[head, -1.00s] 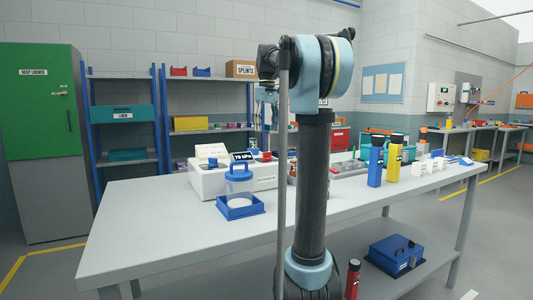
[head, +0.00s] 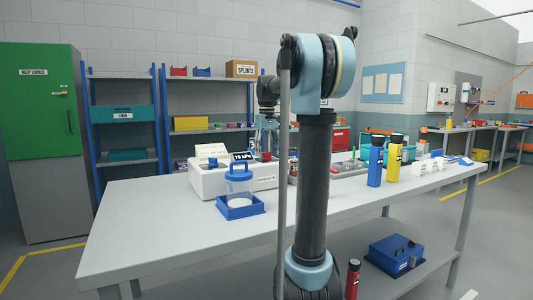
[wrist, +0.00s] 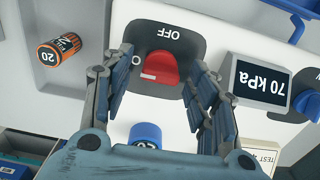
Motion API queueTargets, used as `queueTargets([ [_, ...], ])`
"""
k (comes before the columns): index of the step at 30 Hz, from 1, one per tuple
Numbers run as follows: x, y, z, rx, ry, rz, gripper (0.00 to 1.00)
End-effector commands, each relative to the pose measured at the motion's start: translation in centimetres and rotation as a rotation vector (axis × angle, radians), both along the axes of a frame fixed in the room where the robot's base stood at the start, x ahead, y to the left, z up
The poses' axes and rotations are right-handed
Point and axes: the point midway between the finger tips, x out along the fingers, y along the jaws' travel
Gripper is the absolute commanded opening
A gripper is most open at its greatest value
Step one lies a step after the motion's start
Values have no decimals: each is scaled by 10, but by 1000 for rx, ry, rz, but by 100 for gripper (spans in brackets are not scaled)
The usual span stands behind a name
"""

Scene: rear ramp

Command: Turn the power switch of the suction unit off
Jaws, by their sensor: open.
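The suction unit (head: 208,184) is a white box on the bench. Its power switch, a red knob (wrist: 162,67) on a dark plate, shows in the wrist view and small in the head view (head: 266,156). The plate reads "OFF" and "O", upside down in the wrist view. A white mark lies on the knob's lower left; I cannot tell its exact setting. My gripper (wrist: 162,75) is open, its fingers on either side of the knob; I see no clear contact. The unit's display (wrist: 262,80) reads 70 kPa.
A second, blue knob (wrist: 306,103) is right of the display. A blue cap (wrist: 145,134) lies between the fingers' bases, and an orange-black cylinder (wrist: 58,50) is left. A clear jar (head: 239,183) stands in a blue tray before the unit.

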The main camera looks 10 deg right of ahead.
Motion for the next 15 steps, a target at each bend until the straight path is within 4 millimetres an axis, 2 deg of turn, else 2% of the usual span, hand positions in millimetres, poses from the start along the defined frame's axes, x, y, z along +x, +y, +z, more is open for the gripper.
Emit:
queueTargets([
  [2, 0, 0, 0, 0, 0, 0, 53],
  [3, 0, 0, 0, 0, 0, 0, 49],
  [8, 0, -1, 0, 0, 0, -1, 13],
  [9, 0, -1, 0, 0, 0, -1, 9],
  [15, 0, -1, 0, 0, 0, -6, 9],
])
